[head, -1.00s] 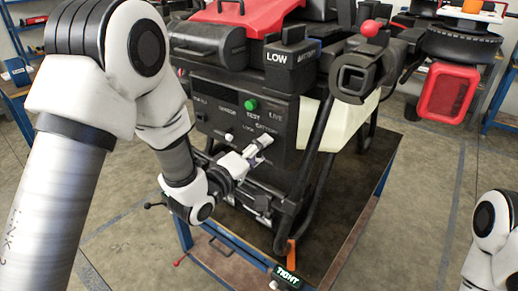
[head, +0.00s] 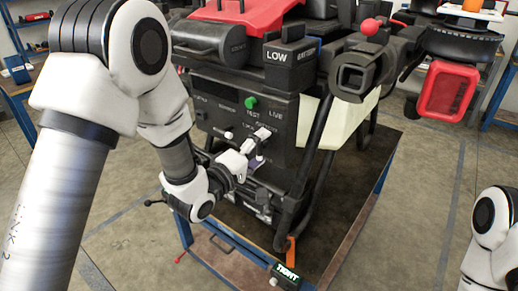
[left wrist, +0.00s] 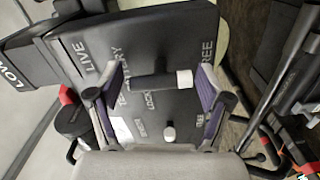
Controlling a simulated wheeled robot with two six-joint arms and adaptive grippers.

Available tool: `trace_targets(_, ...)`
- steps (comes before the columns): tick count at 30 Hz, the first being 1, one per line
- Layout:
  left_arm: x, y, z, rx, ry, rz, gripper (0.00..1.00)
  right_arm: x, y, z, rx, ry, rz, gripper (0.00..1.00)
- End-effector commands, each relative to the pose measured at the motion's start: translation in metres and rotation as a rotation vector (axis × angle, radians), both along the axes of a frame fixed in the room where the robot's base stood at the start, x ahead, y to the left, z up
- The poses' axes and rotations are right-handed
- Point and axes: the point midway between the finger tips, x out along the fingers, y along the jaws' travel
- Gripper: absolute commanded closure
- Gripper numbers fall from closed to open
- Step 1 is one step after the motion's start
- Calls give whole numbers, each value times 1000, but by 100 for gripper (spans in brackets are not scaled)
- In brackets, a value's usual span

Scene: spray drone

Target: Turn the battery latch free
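The battery latch (left wrist: 155,84) is a dark bar with a white end on the drone's black panel (left wrist: 85,38). Lettering including LIVE, BATTERY, LOCK and FREE surrounds it in the left wrist view. My left gripper (left wrist: 162,70) is open, with one purple-padded finger on each side of the latch and visible gaps to both. In the head view my left gripper (head: 256,147) is at the front panel, below the green button (head: 250,102), and hides much of the latch area. My right arm shows at the lower right edge; its gripper is out of view.
A small white-tipped switch (left wrist: 168,133) sits near the latch. Black frame legs (head: 303,190) stand to the right of the panel. A block marked TIGHT (head: 286,275) lies at the front of the blue-edged stand (head: 372,208). Open floor lies to the right.

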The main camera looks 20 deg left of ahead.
Motion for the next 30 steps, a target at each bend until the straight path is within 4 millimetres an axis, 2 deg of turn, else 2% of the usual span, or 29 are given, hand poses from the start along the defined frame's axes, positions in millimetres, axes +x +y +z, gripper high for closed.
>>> trace_targets(10,-5,2,-1,0,2,1,18,0,0,0,0,0,0,100)
trace_targets(21,-65,24,-1,-2,3,2,18,0,0,0,0,0,0,100)
trace_targets(30,-70,25,0,1,0,-1,18,0,0,0,0,0,0,100)
